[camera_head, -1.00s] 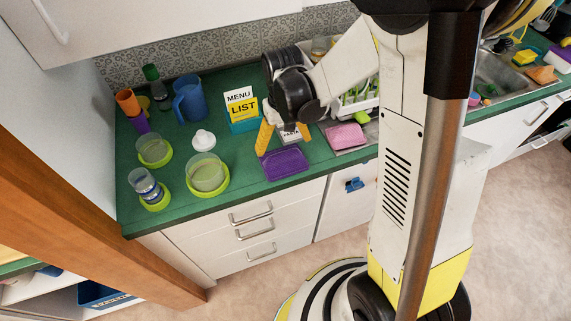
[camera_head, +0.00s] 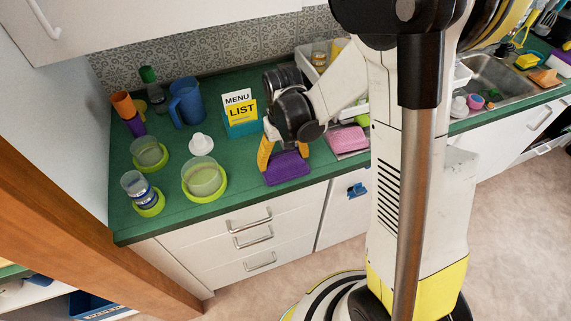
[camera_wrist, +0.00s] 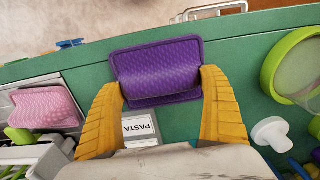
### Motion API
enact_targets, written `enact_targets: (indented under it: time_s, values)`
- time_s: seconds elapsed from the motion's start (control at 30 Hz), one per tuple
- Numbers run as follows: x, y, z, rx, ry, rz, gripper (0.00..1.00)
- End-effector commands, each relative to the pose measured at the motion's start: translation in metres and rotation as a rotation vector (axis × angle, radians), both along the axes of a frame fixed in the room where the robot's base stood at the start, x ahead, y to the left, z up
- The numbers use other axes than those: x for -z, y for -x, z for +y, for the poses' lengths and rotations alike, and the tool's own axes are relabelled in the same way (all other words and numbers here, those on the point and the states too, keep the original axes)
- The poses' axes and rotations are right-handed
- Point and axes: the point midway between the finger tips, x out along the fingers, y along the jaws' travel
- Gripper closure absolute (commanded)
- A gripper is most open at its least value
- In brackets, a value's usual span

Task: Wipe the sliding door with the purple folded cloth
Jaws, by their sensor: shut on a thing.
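The purple folded cloth (camera_head: 287,170) is near the front edge of the green counter. My gripper (camera_head: 284,157) is over it, pointing down, with its yellow fingers on either side. In the wrist view, the purple cloth (camera_wrist: 160,72) is bunched up between the two fingertips of my gripper (camera_wrist: 165,82), which is shut on it. The cloth's flat lower layer still appears to lie on the counter. A brown wooden panel or frame (camera_head: 85,215) stands at the left; I cannot tell whether it is the sliding door.
The green counter (camera_head: 232,203) holds a menu list box (camera_head: 241,112), a blue jug (camera_head: 187,102), a clear bowl in a green ring (camera_head: 203,177) and several cups. A pink cloth (camera_head: 348,139) lies right of my gripper. Open floor lies in front of the drawers.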

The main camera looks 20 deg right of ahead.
Motion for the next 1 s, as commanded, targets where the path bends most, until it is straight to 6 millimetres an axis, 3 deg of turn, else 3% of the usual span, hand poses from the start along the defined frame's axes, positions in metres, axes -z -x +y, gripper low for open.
enact_targets:
  time_s: [0.03, 0.1, 0.13, 0.43, 1.0]
  values:
    - [0.000, 0.000, 0.000, 0.000, 0.000, 0.000, 0.24]
    - [0.000, 0.000, 0.000, 0.000, 0.000, 0.000, 0.46]
    - [0.000, 0.000, 0.000, 0.000, 0.000, 0.000, 0.51]
    - [-0.004, 0.000, 0.000, 0.000, 0.000, 0.000, 0.52]
    - [-0.036, 0.000, 0.000, 0.000, 0.000, 0.000, 0.52]
